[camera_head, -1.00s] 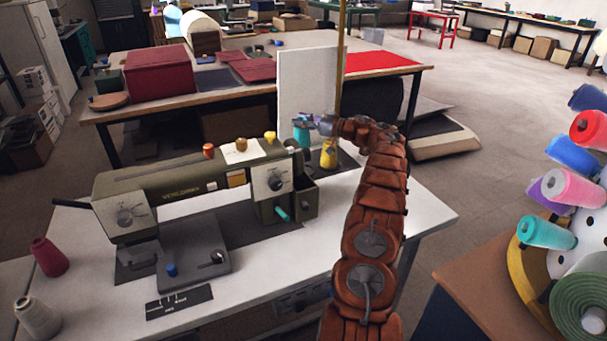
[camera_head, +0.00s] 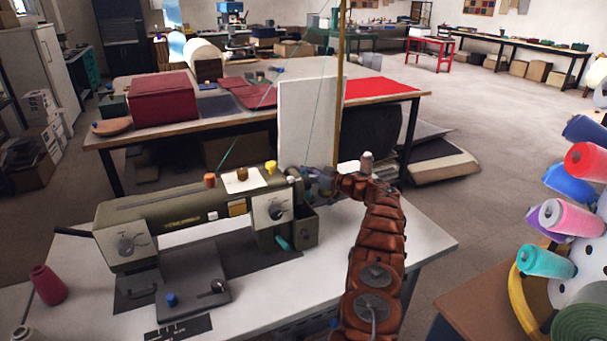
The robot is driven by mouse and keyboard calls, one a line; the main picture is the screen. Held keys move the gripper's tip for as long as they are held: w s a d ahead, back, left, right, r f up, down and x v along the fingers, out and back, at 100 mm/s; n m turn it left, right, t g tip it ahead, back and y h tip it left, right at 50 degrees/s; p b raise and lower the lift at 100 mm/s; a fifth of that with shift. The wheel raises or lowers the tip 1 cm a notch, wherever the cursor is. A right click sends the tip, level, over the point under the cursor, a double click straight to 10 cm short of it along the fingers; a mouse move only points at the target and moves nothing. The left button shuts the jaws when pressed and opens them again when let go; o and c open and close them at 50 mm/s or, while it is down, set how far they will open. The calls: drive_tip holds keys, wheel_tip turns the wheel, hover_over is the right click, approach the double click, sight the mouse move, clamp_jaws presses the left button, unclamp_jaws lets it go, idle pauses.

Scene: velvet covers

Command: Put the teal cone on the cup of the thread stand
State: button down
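My gripper (camera_head: 320,180) is low behind the right end of the olive sewing machine (camera_head: 185,215), near the foot of the thread stand's tall brass post (camera_head: 340,80). Its fingers are small and partly hidden, so I cannot tell whether they are open or shut. The teal cone does not show at the gripper; the machine or my arm may hide it. The stand's cups and the yellow cone are hidden too. A thin teal thread (camera_head: 275,85) runs down from near the post's top to the machine. A pale cone (camera_head: 367,161) shows just behind my arm.
Another teal cone (camera_head: 547,262) sits on the rack of coloured cones at the right. A dark red cone (camera_head: 47,284) stands on the white table (camera_head: 420,238) at the left. A white panel (camera_head: 306,122) stands behind the machine. The table's right end is clear.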

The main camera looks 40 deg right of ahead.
drive_tip(key=shift+f, duration=0.2)
drive_tip(key=c, duration=0.5)
unclamp_jaws()
drive_tip(key=shift+c, duration=0.2)
